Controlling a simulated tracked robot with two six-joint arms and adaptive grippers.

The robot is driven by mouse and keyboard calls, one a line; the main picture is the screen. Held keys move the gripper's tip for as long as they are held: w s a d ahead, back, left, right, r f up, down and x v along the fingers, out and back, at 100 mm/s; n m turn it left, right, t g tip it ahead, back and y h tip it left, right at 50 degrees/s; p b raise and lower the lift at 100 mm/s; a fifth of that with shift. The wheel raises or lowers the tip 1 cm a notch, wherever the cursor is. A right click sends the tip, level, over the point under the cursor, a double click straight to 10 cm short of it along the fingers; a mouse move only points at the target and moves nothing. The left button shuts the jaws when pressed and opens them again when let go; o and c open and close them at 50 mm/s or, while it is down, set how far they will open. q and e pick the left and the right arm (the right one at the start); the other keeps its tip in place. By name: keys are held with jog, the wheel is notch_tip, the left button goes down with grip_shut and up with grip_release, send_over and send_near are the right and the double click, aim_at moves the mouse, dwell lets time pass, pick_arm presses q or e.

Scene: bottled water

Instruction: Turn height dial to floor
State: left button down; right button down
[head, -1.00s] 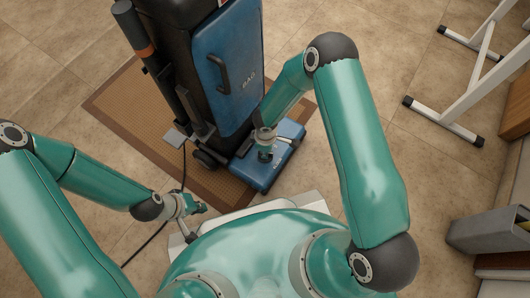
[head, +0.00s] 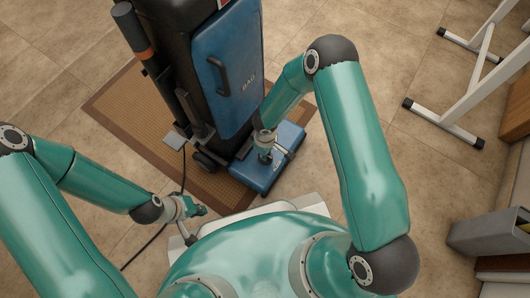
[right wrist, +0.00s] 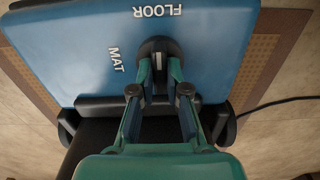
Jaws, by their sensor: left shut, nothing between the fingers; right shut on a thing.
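An upright vacuum cleaner with a blue bag cover (head: 228,68) stands in front of me, its blue base (head: 290,137) towards me. The round black height dial (right wrist: 158,47) is on top of the base, partly hidden by my fingers. White lettering by the dial reads FLOOR (right wrist: 150,11) and MAT (right wrist: 115,60). My right gripper (head: 266,158) is down over the base, shut on the dial; its fingers also show in the right wrist view (right wrist: 160,75). I cannot clearly tell which label the dial points to. My left gripper (head: 201,210) is shut and empty, low and left of the base.
The vacuum stands partly on a brown woven mat (head: 115,98) on a tiled floor. A dark cord (head: 150,241) runs across the floor near my left gripper. A white metal stand (head: 445,122) and a grey bin (head: 485,232) are at the right.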

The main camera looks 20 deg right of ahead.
jog(key=shift+s, duration=0.1)
jog(key=c, duration=1.2)
grip_release()
jog(key=shift+o, duration=0.2)
jog(key=shift+r, duration=0.15)
notch_tip(320, 180, up, 12)
jog(key=shift+f, duration=0.2)
